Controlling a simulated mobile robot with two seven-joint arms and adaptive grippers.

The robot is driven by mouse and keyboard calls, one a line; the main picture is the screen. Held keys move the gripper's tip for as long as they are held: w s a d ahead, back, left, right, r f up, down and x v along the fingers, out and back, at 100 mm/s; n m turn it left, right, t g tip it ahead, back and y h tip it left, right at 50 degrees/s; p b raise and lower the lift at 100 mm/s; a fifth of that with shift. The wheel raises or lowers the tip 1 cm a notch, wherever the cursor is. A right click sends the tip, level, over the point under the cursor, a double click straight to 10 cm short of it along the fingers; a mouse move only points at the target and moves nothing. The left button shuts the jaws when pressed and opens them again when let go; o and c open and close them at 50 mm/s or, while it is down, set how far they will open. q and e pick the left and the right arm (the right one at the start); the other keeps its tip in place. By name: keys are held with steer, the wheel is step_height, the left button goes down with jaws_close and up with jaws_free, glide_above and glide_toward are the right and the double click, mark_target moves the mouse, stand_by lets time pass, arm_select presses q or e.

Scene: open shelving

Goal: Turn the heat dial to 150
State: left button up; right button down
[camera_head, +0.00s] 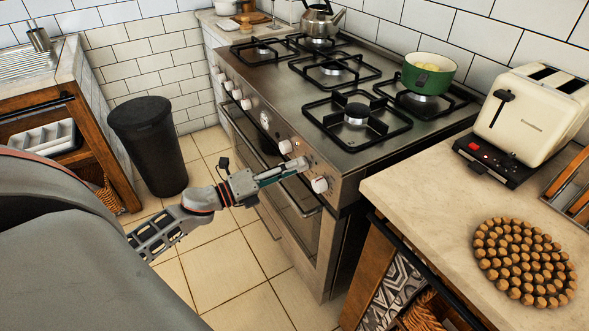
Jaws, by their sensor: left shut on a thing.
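The stove (345,150) has a row of white dials along its steel front panel. My left gripper (304,164) reaches in from the left to the right part of this panel. Its fingers are shut on a dial, which they mostly hide. One white dial (286,147) shows just above and left of the fingertips, and another white dial (320,185) shows below and right of them. The numbers around the dials are too small to read. My right gripper is not in view.
A green pot (428,73) and a kettle (320,20) stand on the hob. A counter (420,180) to the right bears a toaster (530,115) and a round beaded mat (525,262). A black bin (150,145) stands at left. Tiled floor before the oven is clear.

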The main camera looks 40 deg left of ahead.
arm_select(q)
steer(key=shift+m+b, duration=0.6)
steer(key=shift+m, duration=1.3)
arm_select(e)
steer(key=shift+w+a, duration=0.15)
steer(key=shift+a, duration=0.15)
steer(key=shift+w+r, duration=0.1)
arm_select(q)
steer(key=o, duration=1.1)
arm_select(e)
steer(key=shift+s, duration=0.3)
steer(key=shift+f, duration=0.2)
